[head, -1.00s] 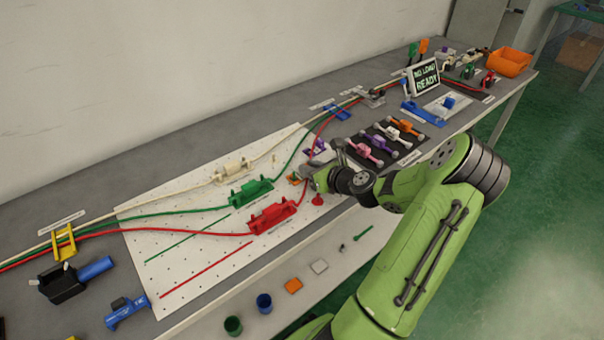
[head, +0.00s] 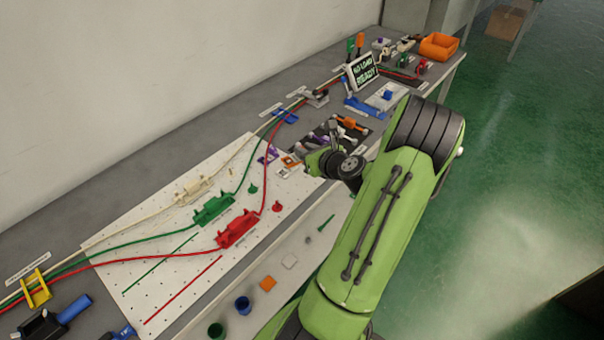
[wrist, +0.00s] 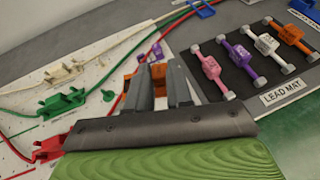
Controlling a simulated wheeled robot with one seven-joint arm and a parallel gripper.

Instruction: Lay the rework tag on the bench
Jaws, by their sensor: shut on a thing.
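My gripper (wrist: 158,88) is shut on a small orange piece, which I take to be the rework tag (wrist: 158,72); its far end shows between the fingertips in the wrist view. In the head view my gripper (head: 300,167) is over the bench's front part, at the right end of the white pegboard. A small orange and white patch (head: 288,161) shows at its fingertips. The grey bench (head: 150,152) runs along the wall. I cannot tell whether the tag touches the surface; the fingers hide part of it.
The lead mat (wrist: 238,68) with pink, purple, white and orange levers lies to the right. Red (head: 237,229), green (head: 213,208) and cream (head: 193,187) fixtures with cables stand on the pegboard (head: 110,262). Bare grey bench lies behind the mat.

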